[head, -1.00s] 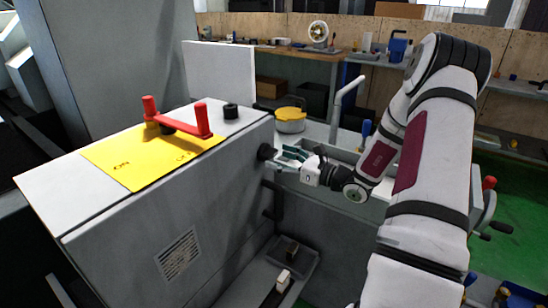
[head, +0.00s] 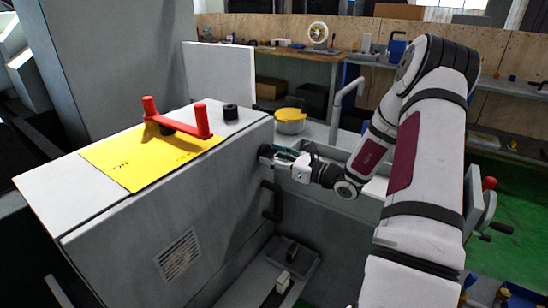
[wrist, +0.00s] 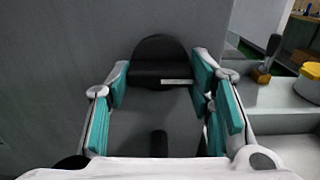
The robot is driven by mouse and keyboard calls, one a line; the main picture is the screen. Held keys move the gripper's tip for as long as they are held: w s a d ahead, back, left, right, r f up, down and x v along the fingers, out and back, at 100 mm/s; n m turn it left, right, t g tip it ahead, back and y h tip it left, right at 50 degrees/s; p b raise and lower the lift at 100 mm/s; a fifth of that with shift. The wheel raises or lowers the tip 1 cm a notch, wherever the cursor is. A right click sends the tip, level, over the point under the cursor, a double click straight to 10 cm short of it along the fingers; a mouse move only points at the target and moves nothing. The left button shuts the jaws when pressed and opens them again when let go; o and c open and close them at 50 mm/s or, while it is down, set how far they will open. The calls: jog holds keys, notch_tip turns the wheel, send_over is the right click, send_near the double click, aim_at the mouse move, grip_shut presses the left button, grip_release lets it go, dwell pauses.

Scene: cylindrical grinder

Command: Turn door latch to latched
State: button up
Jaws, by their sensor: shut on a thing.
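The door latch shows as a dark knob (wrist: 159,62) on the grey panel in the wrist view, with a thin pale bar across its lower edge. In the head view the latch (head: 265,152) is a small dark shape on the right face of the grey cabinet, partly hidden by my gripper. My gripper (head: 279,155) reaches it from the right. In the wrist view its teal-padded fingers (wrist: 160,83) stand on either side of the latch and are shut on it. The exact contact is hard to see.
A black bar handle (head: 274,200) is on the same face below. A yellow-lidded pot (head: 290,126) stands behind my gripper.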

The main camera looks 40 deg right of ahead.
jog(key=shift+n, duration=0.3)
jog(key=n+b, duration=0.3)
jog(key=n, duration=0.1)
jog(key=shift+f+b, duration=0.15)
jog(key=shift+b, duration=0.15)
jog(key=n+b, duration=1.3)
jog(key=b, duration=0.5)
jog(key=shift+b, duration=0.35)
jog(key=shift+n, duration=0.3)
jog(key=o, duration=1.2)
jog(key=shift+c, duration=0.2)
